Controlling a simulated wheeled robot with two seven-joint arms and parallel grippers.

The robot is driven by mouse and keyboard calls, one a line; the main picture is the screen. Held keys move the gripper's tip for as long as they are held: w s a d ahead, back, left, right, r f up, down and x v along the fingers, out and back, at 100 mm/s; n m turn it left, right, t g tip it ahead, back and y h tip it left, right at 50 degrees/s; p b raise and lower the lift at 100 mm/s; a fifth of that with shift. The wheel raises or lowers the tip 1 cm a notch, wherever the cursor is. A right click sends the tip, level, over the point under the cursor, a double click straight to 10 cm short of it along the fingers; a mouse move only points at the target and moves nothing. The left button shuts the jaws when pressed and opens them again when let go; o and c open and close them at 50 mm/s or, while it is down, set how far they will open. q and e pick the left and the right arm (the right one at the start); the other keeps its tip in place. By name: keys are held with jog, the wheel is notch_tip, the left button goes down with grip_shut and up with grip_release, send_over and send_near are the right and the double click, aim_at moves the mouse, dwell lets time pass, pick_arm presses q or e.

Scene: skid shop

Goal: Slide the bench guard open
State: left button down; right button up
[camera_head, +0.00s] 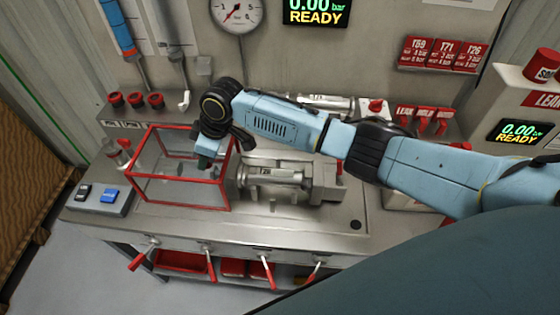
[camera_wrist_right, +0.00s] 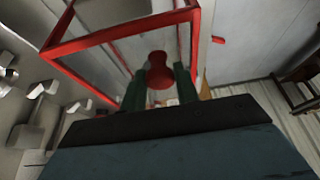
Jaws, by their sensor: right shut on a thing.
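The bench guard (camera_head: 182,207) is a clear box with a red frame at the left of the steel bench. It stands beside the metal fixture (camera_head: 272,178), which is uncovered. My right gripper (camera_head: 205,162) is at the guard's right part, seen through or over its frame. In the right wrist view the guard's red frame (camera_wrist_right: 112,32) crosses the top. There the dark green fingers of my right gripper (camera_wrist_right: 160,76) are shut on a red knob (camera_wrist_right: 159,66). In the head view my arm and wrist hide the knob. My left gripper is not in view.
A grey switch box (camera_head: 100,198) sits left of the guard. Several red-handled levers (camera_head: 268,272) line the bench front. A pressure gauge (camera_head: 237,14) and a READY display (camera_head: 317,12) are on the back wall. The bench's front right is clear.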

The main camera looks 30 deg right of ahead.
dwell(0.3)
jog(key=shift+w+a+b, duration=0.35)
jog(key=shift+a, duration=0.2)
jog(key=shift+w+a+b, duration=0.3)
jog(key=shift+a, duration=0.25)
jog(key=o, duration=0.8)
jog(key=shift+r, duration=0.1)
notch_tip(320, 180, up, 5)
jog(key=p, duration=0.5)
jog(key=shift+r, duration=1.15)
